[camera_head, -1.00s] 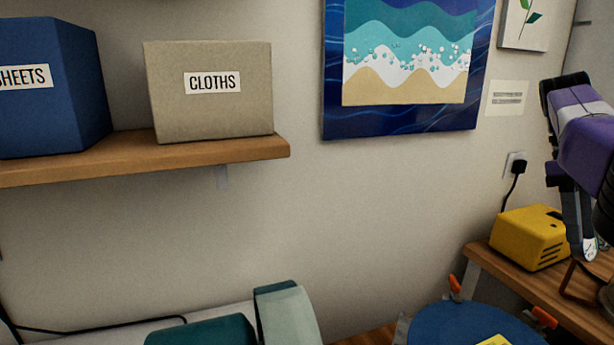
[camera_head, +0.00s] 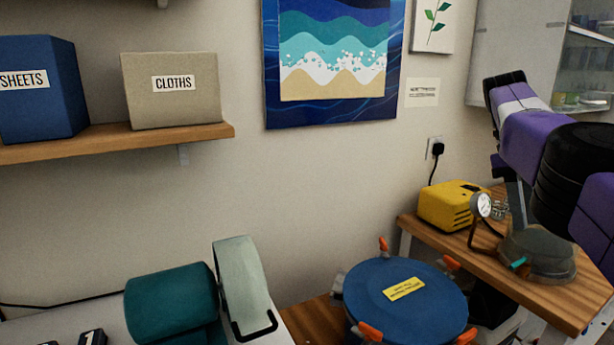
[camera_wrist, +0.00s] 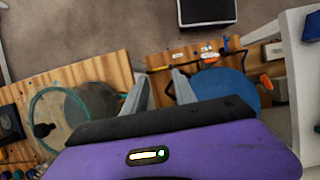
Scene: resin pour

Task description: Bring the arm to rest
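My gripper (camera_wrist: 160,84) shows in the wrist view with its two grey fingers apart and nothing between them. The fingers point down over a wooden surface, with a blue disc (camera_wrist: 222,86) to their right and a clear round vessel (camera_wrist: 68,112) to their left. In the head view my purple arm reaches in from the right, and its gripper end hangs over the wooden bench (camera_head: 560,300), near a yellow machine (camera_head: 452,206) and a gauge (camera_head: 480,205). The fingertips are hard to make out there.
A blue round lid (camera_head: 405,310) with orange clamps and a yellow label stands left of the bench. A teal roll (camera_head: 172,305) is at lower left. A shelf (camera_head: 110,143) holds a blue box (camera_head: 40,95) and a cloths box (camera_head: 172,95). A dark flat object (camera_wrist: 207,12) lies on the floor.

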